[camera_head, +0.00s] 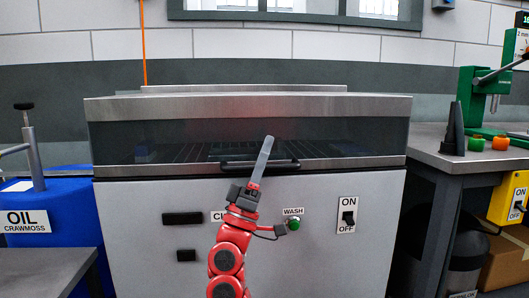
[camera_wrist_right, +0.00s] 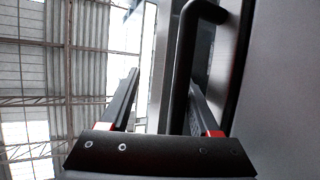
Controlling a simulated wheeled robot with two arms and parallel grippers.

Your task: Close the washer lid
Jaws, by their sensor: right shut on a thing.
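The washer (camera_head: 330,235) is a wide grey cabinet straight ahead. Its lid (camera_head: 180,105) has a steel top edge and a dark see-through front, with racks visible behind it. The lid's lower steel rim (camera_head: 365,162) lies close to the cabinet's top edge; I cannot tell whether a gap is left. A black bar handle (camera_head: 288,164) sits on this rim. My right gripper (camera_head: 264,150) is at the handle. In the right wrist view, the handle (camera_wrist_right: 181,75) runs between the two fingers, and the gripper is shut on it. My left gripper is not in view.
A green WASH button (camera_head: 293,225) and an ON/OFF switch (camera_head: 348,218) are on the washer front. A blue oil drum (camera_head: 70,215) stands at left. A workbench (camera_head: 440,160) with a green press (camera_head: 468,100) stands at right. A grey table corner (camera_head: 40,272) is at lower left.

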